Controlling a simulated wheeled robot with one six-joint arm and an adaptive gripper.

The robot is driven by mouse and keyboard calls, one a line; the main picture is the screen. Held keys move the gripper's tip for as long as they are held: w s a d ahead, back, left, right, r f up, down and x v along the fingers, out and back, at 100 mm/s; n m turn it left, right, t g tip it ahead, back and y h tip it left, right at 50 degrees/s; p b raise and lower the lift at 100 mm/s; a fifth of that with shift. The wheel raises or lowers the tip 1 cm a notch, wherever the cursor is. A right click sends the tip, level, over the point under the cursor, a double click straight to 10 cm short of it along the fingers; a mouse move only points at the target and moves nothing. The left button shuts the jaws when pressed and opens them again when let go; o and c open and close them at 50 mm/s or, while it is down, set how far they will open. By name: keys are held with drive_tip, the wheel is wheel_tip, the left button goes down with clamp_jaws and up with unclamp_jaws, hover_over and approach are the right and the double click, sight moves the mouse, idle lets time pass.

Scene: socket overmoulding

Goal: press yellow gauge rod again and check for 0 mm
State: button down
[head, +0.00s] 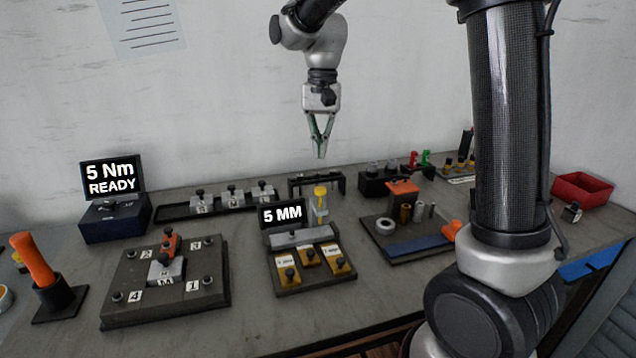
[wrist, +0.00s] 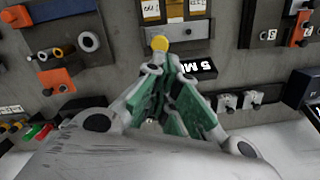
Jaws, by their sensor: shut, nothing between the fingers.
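The yellow gauge rod (head: 320,194) stands upright with its yellow cap on top of a pale post at the back right of the gauge block. In the wrist view its round yellow cap (wrist: 160,44) shows just past the fingertips. The black gauge display (head: 282,214) reads "5 MM"; part of it also shows in the wrist view (wrist: 196,68). My gripper (head: 320,157) is shut and empty, pointing down, apart from the rod and above it in the head view. The gauge block (head: 290,283) carries several brass pieces with black knobs.
A numbered fixture plate (head: 210,303) stands left of the gauge, and a "5 Nm READY" display (head: 112,178) behind it. A tray with rings and sleeves (head: 378,250) is at right. A black rack (head: 316,180) stands behind the rod. A red bin (head: 582,186) sits far right.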

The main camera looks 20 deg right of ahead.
sight(321, 187)
drive_tip(key=shift+s+m, duration=0.2)
drive_tip(key=shift+m, duration=0.2)
drive_tip(key=shift+f, duration=0.15)
drive_tip(key=shift+s+a+f, duration=0.1)
drive_tip(key=shift+s+f, duration=0.1)
drive_tip(key=shift+f, duration=1.5)
drive_tip(key=shift+s+f, duration=0.15)
drive_tip(key=shift+f, duration=1.5)
